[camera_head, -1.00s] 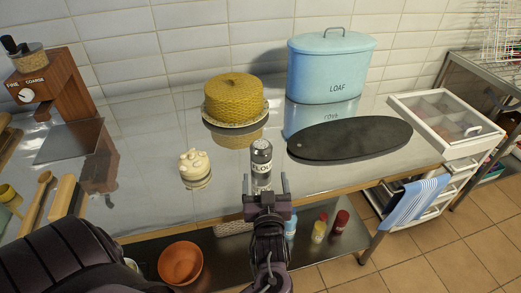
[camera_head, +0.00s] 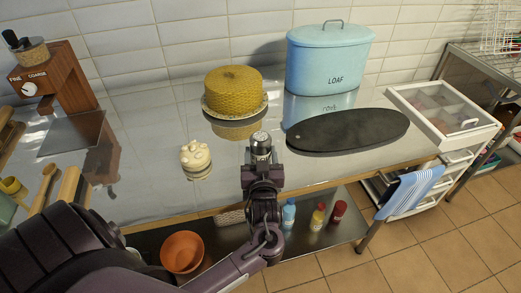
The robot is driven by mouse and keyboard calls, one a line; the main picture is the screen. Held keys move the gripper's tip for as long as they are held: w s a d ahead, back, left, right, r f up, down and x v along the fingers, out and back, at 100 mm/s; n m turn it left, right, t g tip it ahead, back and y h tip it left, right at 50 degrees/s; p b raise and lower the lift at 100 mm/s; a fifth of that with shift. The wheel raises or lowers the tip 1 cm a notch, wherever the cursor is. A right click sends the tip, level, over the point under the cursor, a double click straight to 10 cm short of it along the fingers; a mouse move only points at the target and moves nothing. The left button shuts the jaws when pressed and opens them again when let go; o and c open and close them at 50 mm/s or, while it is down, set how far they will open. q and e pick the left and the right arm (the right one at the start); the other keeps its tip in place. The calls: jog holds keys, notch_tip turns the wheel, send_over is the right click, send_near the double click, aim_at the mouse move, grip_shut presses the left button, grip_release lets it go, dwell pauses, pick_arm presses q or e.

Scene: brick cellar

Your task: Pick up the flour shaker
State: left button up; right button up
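The flour shaker (camera_head: 261,141) stands near the front edge of the steel counter. Its speckled metal lid and upper part show. My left gripper (camera_head: 262,155) is at the shaker from the front, with a finger on either side of it. The gripper hides the shaker's label and lower body. I cannot tell whether the fingers touch it or leave a gap. My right gripper is not in view.
A yellow cake (camera_head: 234,91), a blue loaf bin (camera_head: 329,60) and a dark oval board (camera_head: 348,131) are behind and right. An orange bowl (camera_head: 182,252) and bottles sit on the shelf below.

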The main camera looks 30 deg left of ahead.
pick_arm(q)
jog(key=c, duration=0.5)
jog(key=shift+c, duration=0.2)
jog(key=shift+r, duration=0.15)
